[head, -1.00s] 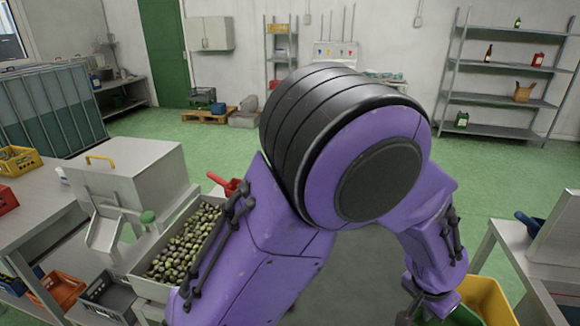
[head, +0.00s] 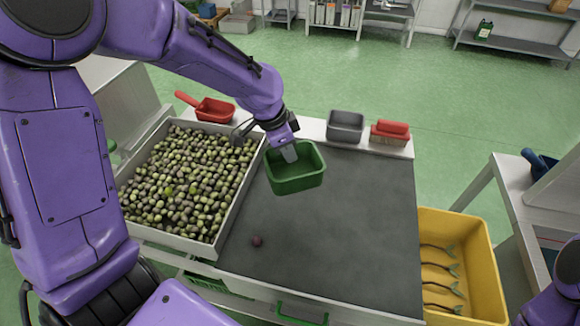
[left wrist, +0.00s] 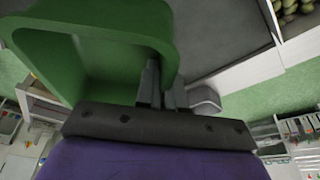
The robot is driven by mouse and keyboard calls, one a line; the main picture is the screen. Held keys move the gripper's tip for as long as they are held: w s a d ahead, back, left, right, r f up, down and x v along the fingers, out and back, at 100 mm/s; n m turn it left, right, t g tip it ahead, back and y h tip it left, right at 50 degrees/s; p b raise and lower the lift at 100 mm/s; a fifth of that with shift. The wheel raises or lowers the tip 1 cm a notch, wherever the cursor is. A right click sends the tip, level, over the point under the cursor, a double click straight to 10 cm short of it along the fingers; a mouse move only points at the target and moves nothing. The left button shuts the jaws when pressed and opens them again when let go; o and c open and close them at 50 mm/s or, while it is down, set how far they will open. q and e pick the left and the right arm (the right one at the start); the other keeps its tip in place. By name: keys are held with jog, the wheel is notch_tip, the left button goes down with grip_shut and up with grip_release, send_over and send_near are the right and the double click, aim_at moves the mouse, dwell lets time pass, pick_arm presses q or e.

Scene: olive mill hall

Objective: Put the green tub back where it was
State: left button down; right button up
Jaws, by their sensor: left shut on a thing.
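The green tub (head: 298,184) is an open, empty rectangular tub. In the head view it is over the left part of the dark table top (head: 345,230), beside the olive tray. My left gripper (head: 290,155) is shut on the tub's back wall. In the left wrist view the tub (left wrist: 125,28) fills the upper left, with the fingers (left wrist: 160,88) gripping its wall. I cannot tell whether the tub's base touches the table. My right gripper is not in view; only part of my right arm shows at the lower right corner.
A tray of olives (head: 224,226) stands left of the tub. A red scoop (head: 214,110), a grey tub (head: 345,124) and a red brush (head: 390,130) line the back edge. One dark olive (head: 257,241) lies near the front. A yellow crate (head: 487,275) stands at the right.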

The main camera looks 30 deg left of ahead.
pick_arm(q)
jog(key=a+m+g+h, duration=0.1)
jog(key=a+m, duration=0.4)
jog(key=m, duration=0.1)
jog(key=shift+g, duration=0.3)
jog(key=w+f+p, duration=0.1)
jog(key=w+f, duration=0.2)
jog(key=w, duration=0.1)
jog(key=w+f+p, duration=0.1)
jog(key=w+f, duration=0.2)
jog(key=w, duration=0.1)
jog(key=w+f+p, duration=0.1)
jog(key=w+f, duration=0.1)
jog(key=w, duration=0.2)
jog(key=shift+w+d+f, duration=0.25)
jog(key=shift+d+f, duration=0.15)
jog(key=shift+w+f, duration=0.2)
jog(key=shift+f, duration=0.1)
notch_tip(320, 180, down, 2)
jog(key=shift+f+p, duration=0.2)
jog(key=shift+p, duration=0.85)
jog(key=shift+w+f, duration=0.1)
jog(key=shift+f, duration=0.3)
jog(key=shift+f, duration=0.1)
